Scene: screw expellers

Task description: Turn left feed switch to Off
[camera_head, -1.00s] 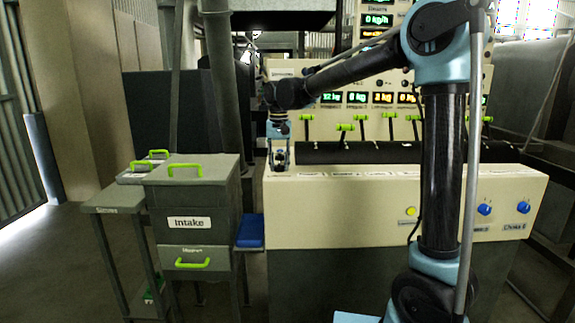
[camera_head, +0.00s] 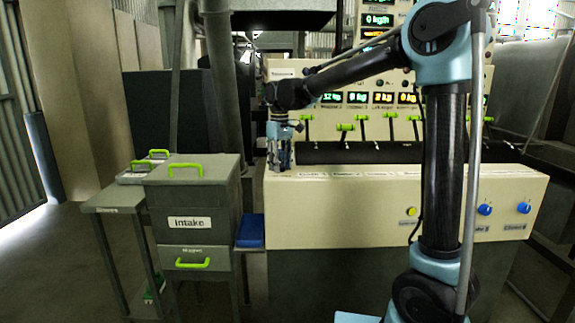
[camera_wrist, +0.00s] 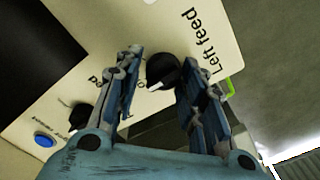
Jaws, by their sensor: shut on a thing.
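The left feed switch (camera_wrist: 163,70) is a black knob with a pale mark on the cream panel, next to the words "Left feed", in the wrist view. My gripper (camera_wrist: 160,80) has one finger on each side of the knob and is shut on it. Smaller lettering by the knob is mostly covered by the left finger. In the head view my gripper (camera_head: 279,162) points down at the left end of the panel top (camera_head: 400,173); the knob is hidden there.
In the wrist view another black knob (camera_wrist: 78,116) and a blue button (camera_wrist: 44,139) lie to the left. In the head view, green-handled levers (camera_head: 346,128) stand behind the panel. A grey intake box (camera_head: 190,195) and a blue bin (camera_head: 250,231) stand to its left.

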